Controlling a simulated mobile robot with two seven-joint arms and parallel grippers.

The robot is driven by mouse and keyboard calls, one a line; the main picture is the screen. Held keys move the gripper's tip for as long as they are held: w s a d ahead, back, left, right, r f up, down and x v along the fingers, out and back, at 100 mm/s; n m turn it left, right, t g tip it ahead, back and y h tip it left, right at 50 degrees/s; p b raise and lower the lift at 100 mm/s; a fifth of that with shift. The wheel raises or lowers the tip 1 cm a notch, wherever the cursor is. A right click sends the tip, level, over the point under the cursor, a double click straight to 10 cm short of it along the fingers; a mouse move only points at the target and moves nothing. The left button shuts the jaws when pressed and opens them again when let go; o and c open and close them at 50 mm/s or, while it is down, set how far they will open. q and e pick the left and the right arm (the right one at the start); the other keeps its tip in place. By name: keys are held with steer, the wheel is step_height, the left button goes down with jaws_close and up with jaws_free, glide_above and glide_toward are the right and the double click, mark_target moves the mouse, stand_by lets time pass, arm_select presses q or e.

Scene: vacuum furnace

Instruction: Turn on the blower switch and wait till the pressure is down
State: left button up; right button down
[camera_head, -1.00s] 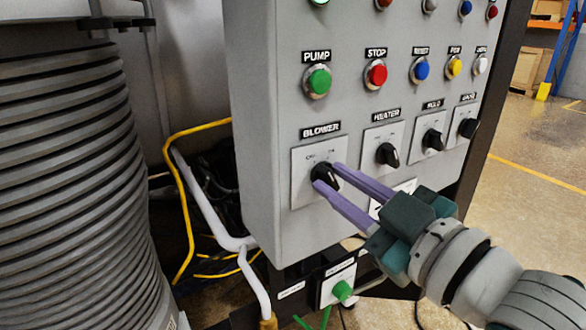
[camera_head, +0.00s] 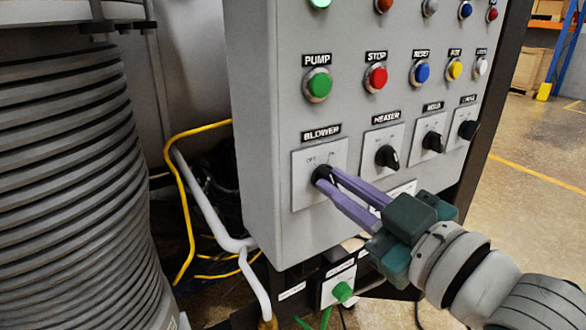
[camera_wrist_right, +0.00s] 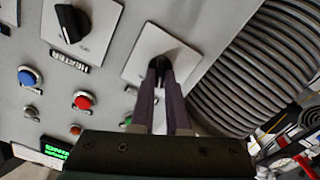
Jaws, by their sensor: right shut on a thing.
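The blower switch (camera_head: 322,173) is a black rotary knob on a pale square plate under the BLOWER label, on the left of the grey control panel (camera_head: 275,130). My right gripper (camera_head: 326,178) reaches in from the lower right, and its two purple fingers are shut on this knob, hiding much of it. In the right wrist view the fingers close around the blower knob (camera_wrist_right: 160,64) on its plate. A small green-lit display (camera_wrist_right: 54,152) shows at the lower left there, too small to read. My left gripper is not in view.
To the right are the heater knob (camera_head: 387,156) and more black knobs. Above are the green PUMP button (camera_head: 318,84) and red STOP button (camera_head: 376,76). A ribbed grey column (camera_head: 70,170) stands left. A green knob (camera_head: 342,291) is below the panel.

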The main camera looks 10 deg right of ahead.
steer(key=m+p, duration=0.1)
steer(key=m, duration=0.2)
steer(key=shift+r, duration=0.1)
steer(key=m, duration=0.2)
steer(key=shift+d+m+p, duration=0.1)
steer(key=shift+m+p, duration=0.25)
steer(key=shift+m, duration=0.05)
steer(key=m, duration=0.3)
steer(key=shift+m, duration=1)
steer(key=c, duration=0.9)
jaws_free()
steer(key=shift+d, duration=0.1)
